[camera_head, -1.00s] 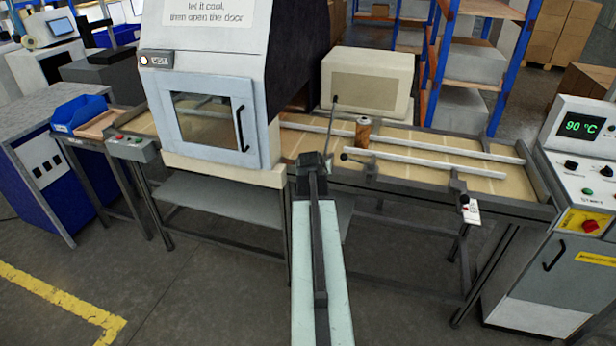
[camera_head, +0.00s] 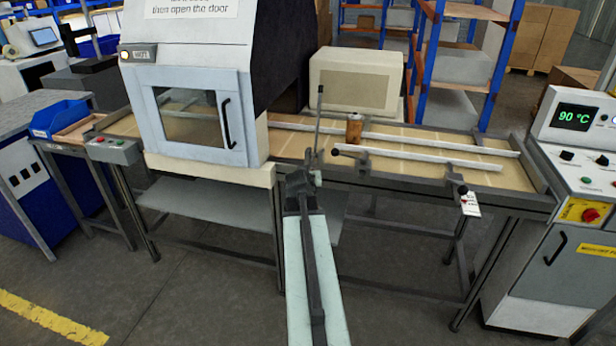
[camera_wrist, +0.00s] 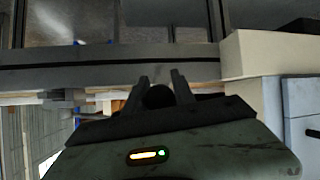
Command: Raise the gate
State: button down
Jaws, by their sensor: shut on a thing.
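My gripper (camera_head: 312,172) is at the front edge of the roller bench, right of the cabinet. In the wrist view its two fingers (camera_wrist: 159,92) stand on either side of a dark round knob (camera_wrist: 158,97) and are shut on it. A thin grey rod (camera_head: 318,120) stands nearly upright just beyond my gripper; its lower end is hidden, so I cannot tell whether it joins the knob. A brown cartridge (camera_head: 354,128) stands on the bench to the right of the rod. A lever with a dark ball end (camera_head: 337,151) lies near it. I cannot make out a gate panel.
The white cabinet's closed door (camera_head: 200,125) is at left, under a lit sign. Two pale rails (camera_head: 430,160) run along the bench. A control cabinet reading 90 °C (camera_head: 574,117) stands at right. The floor in front is clear.

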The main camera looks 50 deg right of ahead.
jog(key=shift+w, duration=0.15)
jog(key=c, duration=1.4)
grip_release()
jog(key=o, duration=0.3)
jog(key=shift+w+f, duration=0.1)
jog(key=shift+f, duration=0.05)
